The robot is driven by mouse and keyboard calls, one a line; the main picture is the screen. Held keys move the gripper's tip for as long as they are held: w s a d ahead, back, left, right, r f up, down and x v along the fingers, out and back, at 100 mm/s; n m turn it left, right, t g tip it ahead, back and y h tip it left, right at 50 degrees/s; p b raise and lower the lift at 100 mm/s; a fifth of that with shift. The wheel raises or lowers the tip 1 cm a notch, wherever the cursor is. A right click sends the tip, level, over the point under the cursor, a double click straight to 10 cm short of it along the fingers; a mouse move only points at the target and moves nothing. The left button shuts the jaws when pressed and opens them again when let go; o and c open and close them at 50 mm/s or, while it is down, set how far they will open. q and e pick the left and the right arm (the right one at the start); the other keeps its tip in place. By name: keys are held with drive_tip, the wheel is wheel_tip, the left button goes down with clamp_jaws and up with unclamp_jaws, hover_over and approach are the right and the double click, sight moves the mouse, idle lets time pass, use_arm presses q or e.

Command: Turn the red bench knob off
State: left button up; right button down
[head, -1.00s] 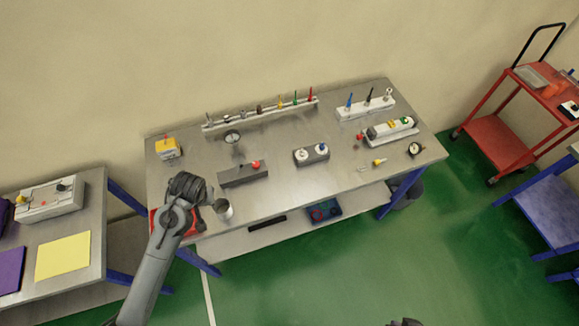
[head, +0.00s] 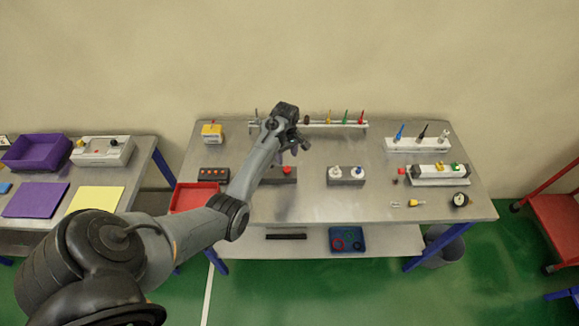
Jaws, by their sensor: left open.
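A red knob (head: 287,170) sits on a long grey block (head: 278,180) in the left-middle of the steel bench. My left gripper (head: 299,146) is open and empty, in the picture just above and right of the red knob. I cannot tell how high it hangs over the bench. My forearm hides the left part of the grey block. The knob's turn position is too small to read. My right gripper is not in view.
A red tray (head: 194,196) and a dark button panel (head: 214,174) lie left of my forearm. A grey block with two white-topped pieces (head: 346,180) stands right of the knob. A rack of tools (head: 340,125) runs along the back. The bench front centre (head: 330,210) is clear.

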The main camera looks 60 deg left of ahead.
sight(287, 168)
use_arm(q)
wheel_tip(287, 168, down, 7)
drive_tip(key=shift+r, duration=0.1)
idle(0.3)
drive_tip(key=shift+c, duration=0.5)
drive_tip(key=c, duration=1)
